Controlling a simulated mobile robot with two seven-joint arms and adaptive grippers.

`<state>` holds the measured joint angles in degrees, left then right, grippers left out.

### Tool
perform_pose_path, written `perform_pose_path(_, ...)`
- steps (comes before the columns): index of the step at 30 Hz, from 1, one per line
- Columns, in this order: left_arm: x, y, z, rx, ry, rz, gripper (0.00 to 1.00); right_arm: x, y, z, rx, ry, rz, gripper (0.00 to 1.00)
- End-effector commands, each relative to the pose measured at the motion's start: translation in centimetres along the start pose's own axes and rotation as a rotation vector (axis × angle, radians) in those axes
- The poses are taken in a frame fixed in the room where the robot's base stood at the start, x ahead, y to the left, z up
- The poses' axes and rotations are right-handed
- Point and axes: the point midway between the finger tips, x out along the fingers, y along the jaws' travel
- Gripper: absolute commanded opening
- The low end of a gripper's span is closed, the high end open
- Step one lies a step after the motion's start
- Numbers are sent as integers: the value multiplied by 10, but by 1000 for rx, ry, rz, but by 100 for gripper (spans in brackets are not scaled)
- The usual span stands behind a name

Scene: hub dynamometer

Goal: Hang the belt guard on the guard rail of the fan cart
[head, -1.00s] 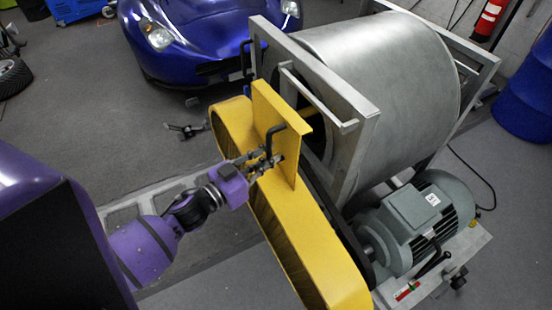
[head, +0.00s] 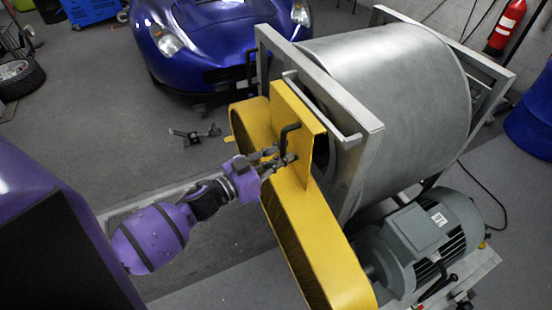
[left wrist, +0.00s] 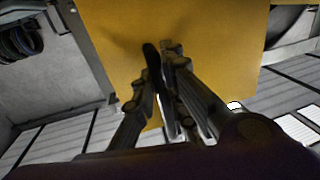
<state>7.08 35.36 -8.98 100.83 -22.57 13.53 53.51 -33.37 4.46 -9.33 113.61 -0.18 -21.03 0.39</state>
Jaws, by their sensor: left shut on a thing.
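The yellow belt guard (head: 320,241) is a long rounded cover with a flat upright plate and a black handle (head: 286,134). My left gripper (head: 284,160) is shut on the handle in the head view. The left wrist view shows its fingers (left wrist: 165,85) around the dark handle, in front of the yellow plate (left wrist: 205,35). The guard rail (head: 322,106) is a light metal bar on the grey frame of the fan cart (head: 350,150). The guard's plate stands close beside the rail; I cannot tell whether they touch. My right gripper is not in view.
The cart carries a big metal drum (head: 395,95) and a grey motor (head: 425,235). A blue car (head: 215,45) stands behind. A small black stand (head: 195,136) lies on the floor. A blue barrel (head: 532,120) and a fire extinguisher (head: 505,28) are at the right.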

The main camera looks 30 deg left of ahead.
Motion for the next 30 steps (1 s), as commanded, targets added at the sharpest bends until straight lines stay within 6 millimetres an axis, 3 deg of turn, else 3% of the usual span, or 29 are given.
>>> perform_pose_path(24, 55, 12, -4, 2, 8, 4, 0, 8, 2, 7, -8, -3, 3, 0)
perform_pose_path(30, 54, 11, 7, -1, 5, 2, 0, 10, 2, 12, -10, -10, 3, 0)
